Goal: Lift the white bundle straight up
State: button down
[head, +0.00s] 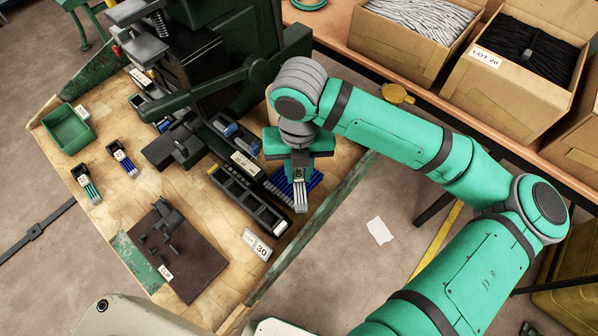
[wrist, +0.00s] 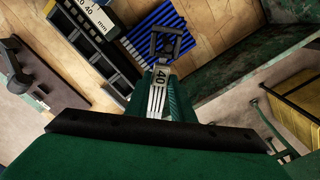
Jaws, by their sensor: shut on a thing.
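The white bundle (head: 301,198) is a short bunch of white rods with a dark clip and a label reading 40. My gripper (head: 299,168) points down over the bench's right part and is shut on it. In the wrist view the bundle (wrist: 157,98) sits at my gripper (wrist: 160,108), its clip (wrist: 168,42) towards the top. Blue rods (head: 280,184) lie side by side beneath and beside it. The fingers partly hide the bundle, and I cannot tell whether it touches the rods.
A black compartment tray (head: 248,200) stands just left of the bundle, with a 30 label card (head: 257,245) nearby. The green press (head: 235,75) rises behind. A green bench rail (head: 310,245) runs along the right edge. Cartons (head: 520,60) stand on a shelf at back right.

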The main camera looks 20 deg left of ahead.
aim_at(299, 176)
jog(key=shift+w+r, duration=0.1)
jog(key=shift+r, duration=2.95)
jog(key=shift+r, duration=0.1)
notch_tip(299, 176, up, 2)
jog(key=shift+r, duration=0.25)
jog(key=shift+a, duration=0.1)
